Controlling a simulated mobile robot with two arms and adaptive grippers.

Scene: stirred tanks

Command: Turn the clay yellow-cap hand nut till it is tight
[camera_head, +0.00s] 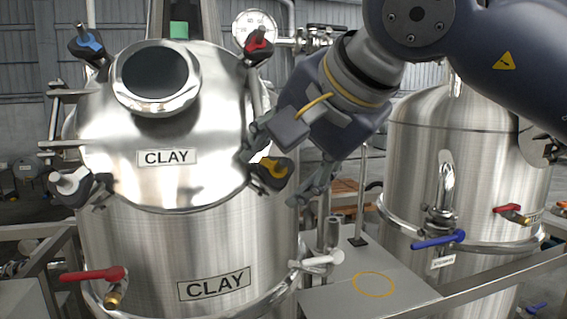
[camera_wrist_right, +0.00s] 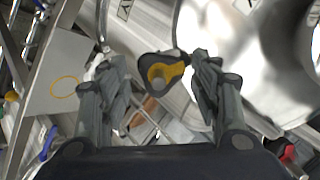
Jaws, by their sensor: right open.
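The clay tank (camera_head: 215,245) is a steel vessel with two CLAY labels and a domed lid. Its yellow-cap hand nut (camera_head: 272,170) is black with a yellow top and sits at the lid's right front rim. My right gripper (camera_head: 285,172) is open, reaching down from the upper right, with its fingers near the nut. In the right wrist view the yellow-cap nut (camera_wrist_right: 163,74) shows between and beyond the two spread finger tips (camera_wrist_right: 160,62); I cannot tell whether either finger touches it. My left gripper is out of view.
Other lid nuts have blue (camera_head: 88,42), red (camera_head: 258,42) and white (camera_head: 70,182) caps. A pressure gauge (camera_head: 254,30) stands behind. A second steel tank (camera_head: 420,160) with a blue valve handle (camera_head: 438,240) is at right. A grey shelf (camera_head: 330,295) bears a yellow ring mark (camera_head: 374,274).

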